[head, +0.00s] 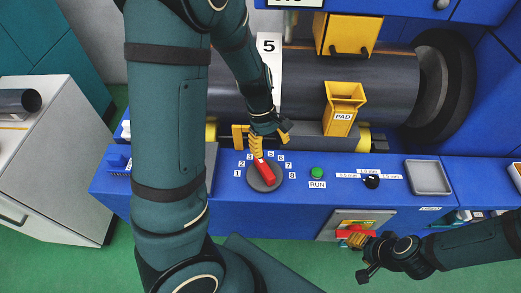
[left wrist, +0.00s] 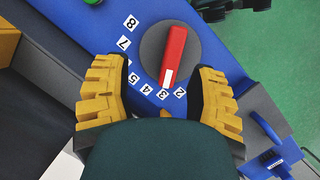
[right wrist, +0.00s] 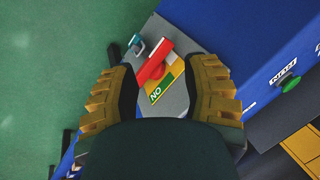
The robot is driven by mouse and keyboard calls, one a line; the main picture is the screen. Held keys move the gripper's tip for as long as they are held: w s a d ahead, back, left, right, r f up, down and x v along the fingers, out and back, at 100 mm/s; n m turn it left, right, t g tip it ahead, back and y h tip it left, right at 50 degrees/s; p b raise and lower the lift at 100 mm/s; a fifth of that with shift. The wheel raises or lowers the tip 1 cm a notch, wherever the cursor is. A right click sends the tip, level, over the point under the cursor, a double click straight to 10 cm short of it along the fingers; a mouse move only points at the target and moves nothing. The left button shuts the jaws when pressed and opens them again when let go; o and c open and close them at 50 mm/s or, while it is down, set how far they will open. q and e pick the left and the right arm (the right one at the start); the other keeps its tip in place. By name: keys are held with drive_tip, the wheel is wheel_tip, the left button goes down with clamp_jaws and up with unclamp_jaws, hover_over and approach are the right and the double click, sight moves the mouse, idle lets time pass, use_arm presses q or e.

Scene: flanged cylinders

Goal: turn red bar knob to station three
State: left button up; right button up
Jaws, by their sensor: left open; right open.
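The red bar knob (head: 266,173) sits on a round grey dial on the blue console, ringed by number labels. It also shows in the left wrist view (left wrist: 174,48), where its white tip points at about the label 3 (left wrist: 163,94). My left gripper (head: 260,138) is open just behind the knob. In the left wrist view its yellow fingers stand apart on either side of the knob's white-tipped end, and I see no contact. My right gripper (head: 362,256) is open near a red switch handle (head: 354,233), which shows ahead of its fingers in the right wrist view (right wrist: 154,62).
A green RUN button (head: 317,173), a small black knob (head: 371,181) and a grey tray (head: 429,177) lie right of the dial. A yellow PAD holder (head: 343,105) and a large dark cylinder (head: 385,85) stand behind. A grey cabinet (head: 50,150) is at left.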

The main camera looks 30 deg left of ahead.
sight(260, 160)
use_arm(q)
drive_tip(key=a+f+y+p, duration=0.1)
drive_tip(key=f, duration=0.2)
drive_tip(key=f+y+p, duration=0.1)
drive_tip(key=f, duration=0.3)
drive_tip(key=a+f+t+y+p, duration=0.1)
drive_tip(key=f, duration=0.3)
drive_tip(key=shift+s+a+f+y, duration=0.1)
drive_tip(key=shift+s+a+y, duration=0.2)
drive_tip(key=shift+a, duration=0.05)
use_arm(e)
drive_tip(key=r, duration=0.3)
drive_tip(key=w+r, duration=0.1)
drive_tip(key=r, duration=0.1)
drive_tip(key=shift+d+r, duration=0.3)
use_arm(q)
drive_tip(key=shift+m, duration=0.3)
clamp_jaws()
drive_tip(key=shift+s, duration=0.1)
